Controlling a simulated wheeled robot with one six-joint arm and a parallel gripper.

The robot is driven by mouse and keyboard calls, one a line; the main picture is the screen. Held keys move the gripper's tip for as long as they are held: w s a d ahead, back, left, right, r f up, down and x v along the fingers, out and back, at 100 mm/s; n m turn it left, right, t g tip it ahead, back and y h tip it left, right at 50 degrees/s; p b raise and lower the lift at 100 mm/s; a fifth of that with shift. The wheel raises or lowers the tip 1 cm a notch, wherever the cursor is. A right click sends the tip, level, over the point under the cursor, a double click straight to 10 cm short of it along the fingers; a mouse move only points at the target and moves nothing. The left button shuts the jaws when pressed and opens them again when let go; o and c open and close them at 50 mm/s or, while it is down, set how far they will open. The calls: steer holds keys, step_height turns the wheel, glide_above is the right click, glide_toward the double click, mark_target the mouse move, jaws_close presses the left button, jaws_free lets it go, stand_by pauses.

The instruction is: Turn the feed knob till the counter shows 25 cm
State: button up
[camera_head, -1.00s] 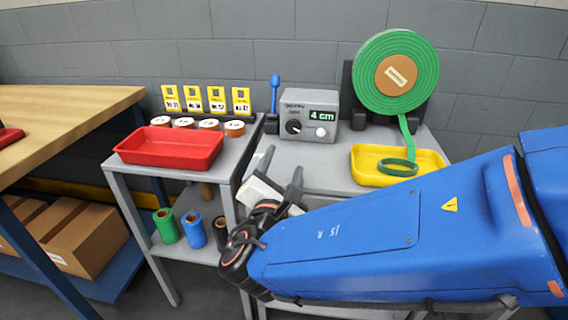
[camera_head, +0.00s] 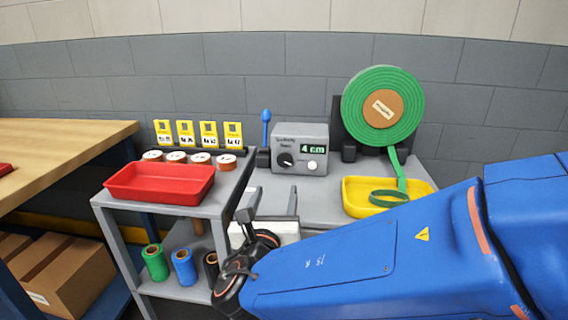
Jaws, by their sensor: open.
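The grey feed box (camera_head: 300,135) stands at the back of the grey table. Its counter (camera_head: 312,149) reads 4 cm in green digits. The dark feed knob (camera_head: 286,160) is on the lower left of its front face, and a white round button (camera_head: 312,165) is on the lower right. A big roll of green tape (camera_head: 411,109) stands to the right, and its strip hangs down into the yellow tray (camera_head: 362,211). My gripper (camera_head: 272,203) is open, in front of and below the box, apart from the knob. Part of it is hidden by my blue arm.
A blue-handled lever (camera_head: 266,127) stands just left of the box. The red tray (camera_head: 160,198), several tape rolls (camera_head: 201,159) and yellow cards (camera_head: 209,134) are on the left stand. A wooden bench (camera_head: 60,150) is at far left.

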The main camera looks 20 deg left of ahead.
mark_target(284, 161)
steer(key=x, duration=1.6)
steer(key=shift+w+a, duration=0.2)
steer(key=shift+w, duration=0.05)
steer(key=c, duration=1)
